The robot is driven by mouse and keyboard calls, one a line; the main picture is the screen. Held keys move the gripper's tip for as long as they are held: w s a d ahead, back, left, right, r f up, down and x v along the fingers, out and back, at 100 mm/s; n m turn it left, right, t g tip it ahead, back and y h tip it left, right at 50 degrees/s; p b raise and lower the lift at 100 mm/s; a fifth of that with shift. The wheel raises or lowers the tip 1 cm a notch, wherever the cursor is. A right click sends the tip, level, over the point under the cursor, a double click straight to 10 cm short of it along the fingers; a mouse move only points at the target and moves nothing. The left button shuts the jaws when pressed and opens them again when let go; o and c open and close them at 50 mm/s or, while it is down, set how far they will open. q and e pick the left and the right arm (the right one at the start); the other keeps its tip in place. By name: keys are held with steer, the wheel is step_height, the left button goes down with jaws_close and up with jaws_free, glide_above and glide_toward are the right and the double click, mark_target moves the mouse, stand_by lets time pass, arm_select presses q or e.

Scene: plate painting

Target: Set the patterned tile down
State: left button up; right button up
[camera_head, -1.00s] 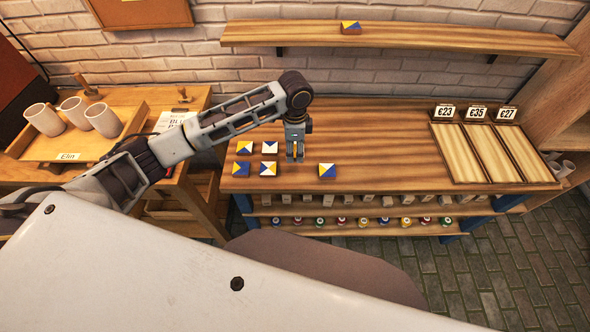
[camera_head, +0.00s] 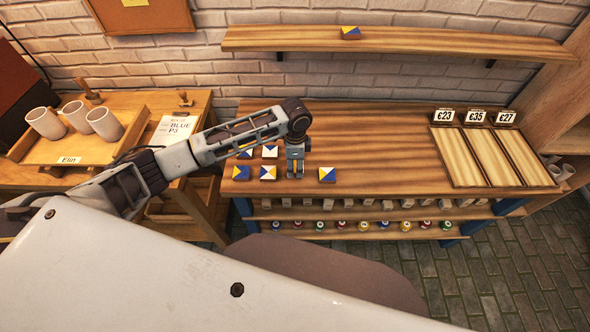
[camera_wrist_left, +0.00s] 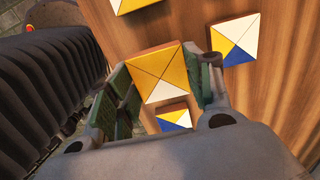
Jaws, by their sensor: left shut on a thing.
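My left gripper (camera_head: 295,172) is over the front of the workbench, between a cluster of patterned tiles and a single blue, yellow and white tile (camera_head: 327,175). In the left wrist view, it is shut on a patterned tile (camera_wrist_left: 160,72), mostly yellow with a white triangle and thin diagonal lines. In the head view I cannot make out the held tile or whether it touches the bench. Several tiles lie left of the gripper, including a front-left one (camera_head: 240,173), a front-right one (camera_head: 267,174) and a back-right one (camera_head: 269,152). My right gripper is not in view.
The bench top (camera_head: 380,145) is clear to the right, up to a slatted tray (camera_head: 447,155) with price cards. A wall shelf (camera_head: 420,40) holds another tile (camera_head: 351,33). A side table at left carries a tray (camera_head: 75,150) with mugs.

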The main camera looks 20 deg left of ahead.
mark_target(295, 166)
arm_select(q)
steer(key=shift+f, duration=1.7)
steer(key=shift+f, duration=0.15)
steer(key=o, duration=1.1)
step_height(295, 166, up, 12)
steer(key=shift+r, duration=0.15)
